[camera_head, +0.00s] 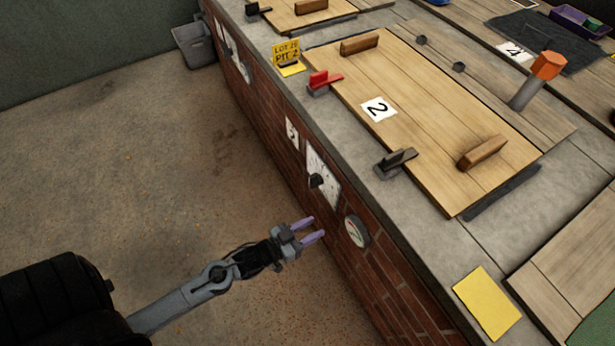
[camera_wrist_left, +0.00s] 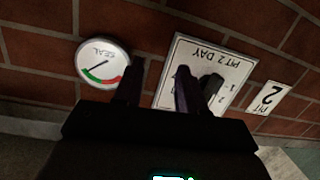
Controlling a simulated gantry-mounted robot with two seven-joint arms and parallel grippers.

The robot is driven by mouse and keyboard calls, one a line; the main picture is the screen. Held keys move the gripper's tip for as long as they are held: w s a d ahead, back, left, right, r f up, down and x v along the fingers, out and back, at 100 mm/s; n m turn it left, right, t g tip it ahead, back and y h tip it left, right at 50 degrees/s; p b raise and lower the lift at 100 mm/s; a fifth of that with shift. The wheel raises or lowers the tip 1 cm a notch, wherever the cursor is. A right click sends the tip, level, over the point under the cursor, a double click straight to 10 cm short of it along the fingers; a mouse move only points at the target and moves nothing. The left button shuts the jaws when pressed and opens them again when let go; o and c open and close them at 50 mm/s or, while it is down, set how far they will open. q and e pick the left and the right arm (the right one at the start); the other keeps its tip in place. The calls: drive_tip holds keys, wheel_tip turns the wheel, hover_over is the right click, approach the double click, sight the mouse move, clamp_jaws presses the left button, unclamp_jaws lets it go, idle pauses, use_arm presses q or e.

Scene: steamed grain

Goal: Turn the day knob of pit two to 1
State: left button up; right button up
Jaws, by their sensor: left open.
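I cannot tell which number the knob points to. My left gripper (camera_head: 314,228) is open and empty, with purple fingertips toward the wall, below and in front of the plate. My right gripper is not in view.
A round SEAL gauge (camera_head: 356,232) is on the wall beside the plate. A small 2 sign (camera_head: 292,133) is on the other side. Above, a wooden lid marked 2 (camera_head: 425,115) has a red clamp (camera_head: 322,82) and a dark clamp (camera_head: 396,162) at its edge. Floor in front is clear.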

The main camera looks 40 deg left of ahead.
use_arm(q)
drive_tip(key=s+a+r+m+t+h+p, duration=0.1)
drive_tip(key=s+a+r+t+h+p, duration=0.1)
drive_tip(key=a+p, duration=0.45)
drive_tip(key=p, duration=0.2)
approach(309, 182)
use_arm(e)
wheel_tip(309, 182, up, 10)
use_arm(q)
drive_tip(key=shift+m+g+y, duration=0.3)
drive_tip(key=shift+m+y, duration=0.1)
drive_tip(key=b+x, duration=0.1)
drive_tip(key=x, duration=0.1)
drive_tip(key=b+x, duration=0.1)
drive_tip(key=x, duration=0.2)
drive_tip(key=b+x, duration=0.2)
drive_tip(key=x, duration=0.1)
drive_tip(key=shift+d+r, duration=0.2)
drive_tip(key=shift+r, duration=0.05)
drive_tip(key=shift+w+d, duration=0.2)
drive_tip(key=shift+w, duration=0.4)
drive_tip(key=shift+r, duration=0.1)
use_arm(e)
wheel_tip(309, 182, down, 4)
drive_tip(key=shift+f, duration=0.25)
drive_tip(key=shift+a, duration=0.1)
use_arm(q)
clamp_jaws()
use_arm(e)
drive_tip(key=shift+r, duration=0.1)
